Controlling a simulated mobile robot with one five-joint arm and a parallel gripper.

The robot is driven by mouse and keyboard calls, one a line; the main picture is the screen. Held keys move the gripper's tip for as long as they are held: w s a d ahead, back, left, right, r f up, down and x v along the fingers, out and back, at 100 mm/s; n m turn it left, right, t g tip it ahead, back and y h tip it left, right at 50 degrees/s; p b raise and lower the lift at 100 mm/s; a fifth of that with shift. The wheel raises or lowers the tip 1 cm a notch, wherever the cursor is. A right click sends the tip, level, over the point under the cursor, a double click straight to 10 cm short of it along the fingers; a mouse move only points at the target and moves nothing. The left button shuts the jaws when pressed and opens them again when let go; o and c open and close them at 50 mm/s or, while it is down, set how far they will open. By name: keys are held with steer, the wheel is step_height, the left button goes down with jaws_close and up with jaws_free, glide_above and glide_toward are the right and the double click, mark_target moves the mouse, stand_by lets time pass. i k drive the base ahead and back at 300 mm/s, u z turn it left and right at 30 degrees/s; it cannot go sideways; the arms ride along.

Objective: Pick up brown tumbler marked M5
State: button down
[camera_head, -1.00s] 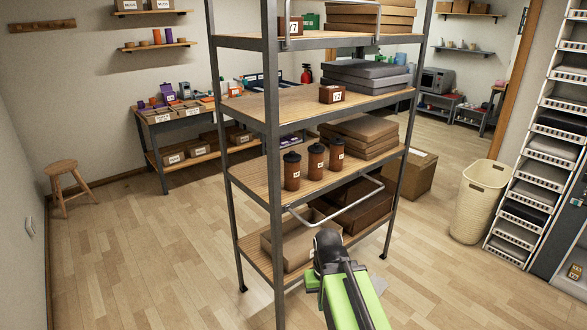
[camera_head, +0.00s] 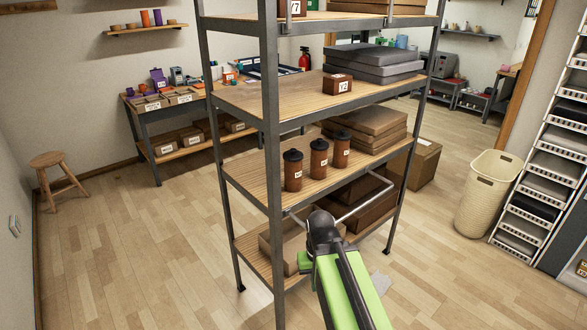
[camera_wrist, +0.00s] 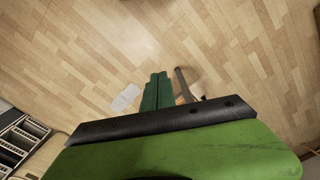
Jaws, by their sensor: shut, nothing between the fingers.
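Three brown tumblers with black lids stand upright in a row on the wooden middle shelf in the head view: a left one (camera_head: 293,172), a middle one (camera_head: 318,160) and a right one (camera_head: 341,152). Each has a small white label, too small to read, so I cannot tell which is M5. My gripper (camera_head: 305,262) is low in front of the shelf unit, below the tumblers' shelf and apart from them; my arm partly hides it. In the wrist view my gripper (camera_wrist: 157,92) has its green fingers together and empty, above the floor. No tumbler shows there.
The shelf unit has dark metal posts (camera_head: 271,150) and a rail (camera_head: 350,205) below the tumblers' shelf. Flat boxes (camera_head: 370,125) lie behind the tumblers. A small brown box (camera_head: 337,83) sits one shelf higher. A cream basket (camera_head: 488,195) stands right.

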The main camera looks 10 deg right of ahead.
mark_target(292, 158)
steer(key=z, duration=0.2)
steer(key=k, duration=0.1)
steer(key=u, duration=3.1)
steer(key=k, duration=0.85)
steer(key=z, duration=1.7)
steer(key=i, duration=0.5)
steer(key=u, duration=0.45)
